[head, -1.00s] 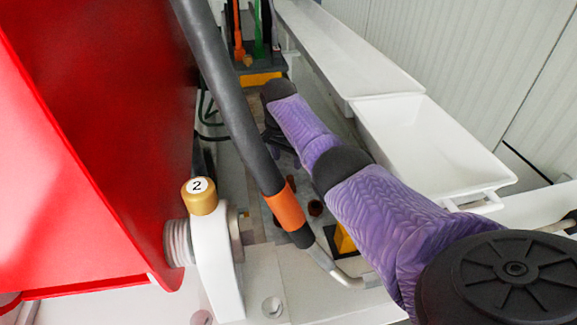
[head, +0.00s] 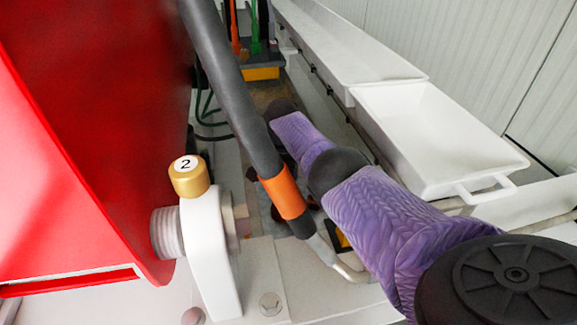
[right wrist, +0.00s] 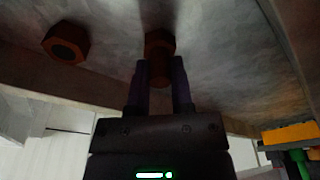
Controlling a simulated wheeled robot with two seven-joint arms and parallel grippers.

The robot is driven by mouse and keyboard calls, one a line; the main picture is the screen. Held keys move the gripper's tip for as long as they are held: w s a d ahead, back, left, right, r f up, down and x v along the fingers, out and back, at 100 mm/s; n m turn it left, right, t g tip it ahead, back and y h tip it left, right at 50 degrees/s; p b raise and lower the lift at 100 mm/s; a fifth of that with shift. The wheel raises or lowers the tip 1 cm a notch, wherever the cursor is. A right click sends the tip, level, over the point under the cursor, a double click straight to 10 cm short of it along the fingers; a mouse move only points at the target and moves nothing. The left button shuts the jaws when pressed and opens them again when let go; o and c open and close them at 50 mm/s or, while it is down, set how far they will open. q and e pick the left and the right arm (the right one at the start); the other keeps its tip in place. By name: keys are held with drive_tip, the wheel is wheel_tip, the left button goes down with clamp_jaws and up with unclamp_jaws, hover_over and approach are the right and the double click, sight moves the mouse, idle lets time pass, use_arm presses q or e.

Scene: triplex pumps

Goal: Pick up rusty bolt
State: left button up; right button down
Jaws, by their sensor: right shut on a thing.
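A rusty bolt (right wrist: 160,42) with a hex head shows in the right wrist view, against a grey, stained metal surface. My right gripper (right wrist: 160,70) is shut on it, with one dark finger on each side. I cannot tell whether the bolt is still seated in the surface. A second rusty hex bolt (right wrist: 66,42) is to the left, apart from the gripper. In the head view my purple right arm reaches from the lower right, and its gripper is hidden behind the dark wrist. My left gripper is not in view.
A red housing (head: 75,150) fills the left of the head view. A white part with a gold cap (head: 188,176) marked 2 stands left. A white trough (head: 430,135) lies right.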

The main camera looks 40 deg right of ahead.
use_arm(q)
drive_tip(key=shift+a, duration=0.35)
